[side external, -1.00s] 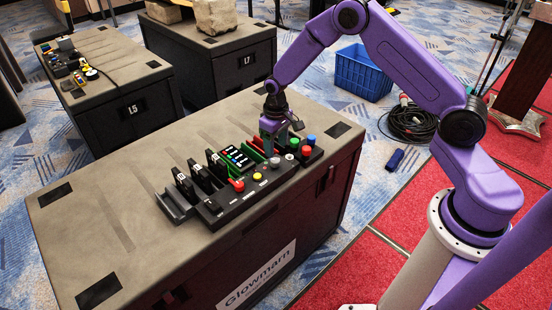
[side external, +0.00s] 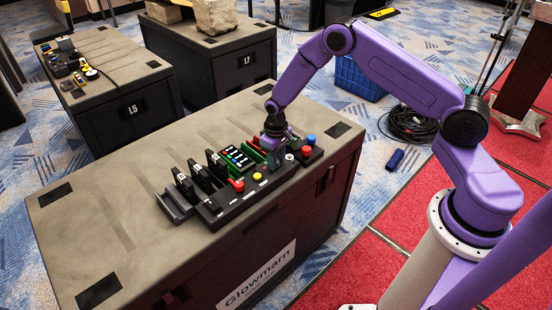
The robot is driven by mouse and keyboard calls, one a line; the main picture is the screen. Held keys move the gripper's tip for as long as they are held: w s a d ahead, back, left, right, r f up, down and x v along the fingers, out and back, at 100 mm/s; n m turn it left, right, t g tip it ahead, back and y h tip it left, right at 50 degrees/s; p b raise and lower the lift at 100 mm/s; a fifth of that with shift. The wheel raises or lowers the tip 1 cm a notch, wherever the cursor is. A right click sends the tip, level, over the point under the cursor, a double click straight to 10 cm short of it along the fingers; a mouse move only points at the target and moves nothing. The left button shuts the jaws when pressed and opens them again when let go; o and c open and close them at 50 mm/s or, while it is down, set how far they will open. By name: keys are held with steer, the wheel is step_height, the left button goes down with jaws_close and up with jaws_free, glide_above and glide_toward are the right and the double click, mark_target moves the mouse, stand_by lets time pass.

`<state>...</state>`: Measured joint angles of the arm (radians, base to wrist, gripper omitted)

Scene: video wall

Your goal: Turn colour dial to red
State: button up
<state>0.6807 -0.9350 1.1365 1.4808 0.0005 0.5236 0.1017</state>
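A black control panel (side external: 238,203) lies on the near case, with coloured buttons, black levers and a small lit screen (side external: 241,160). A light grey round knob (side external: 290,157) shows at its right part. I cannot tell whether this is the colour dial, and no dial marking is readable.
A red button (side external: 237,184) and a yellow button (side external: 257,177) sit left of my gripper. Red (side external: 306,151) and blue (side external: 311,138) buttons stand to its right. The left of the case top (side external: 100,215) is clear.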

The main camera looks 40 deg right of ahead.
steer(key=shift+n, duration=0.4)
steer(key=n, duration=0.3)
steer(key=shift+n, duration=0.3)
steer(key=shift+d+n, duration=0.1)
steer(key=shift+n, duration=1.6)
steer(key=o, duration=1)
steer(key=shift+o, duration=0.2)
step_height(320, 180, up, 18)
steer(key=shift+f, duration=0.25)
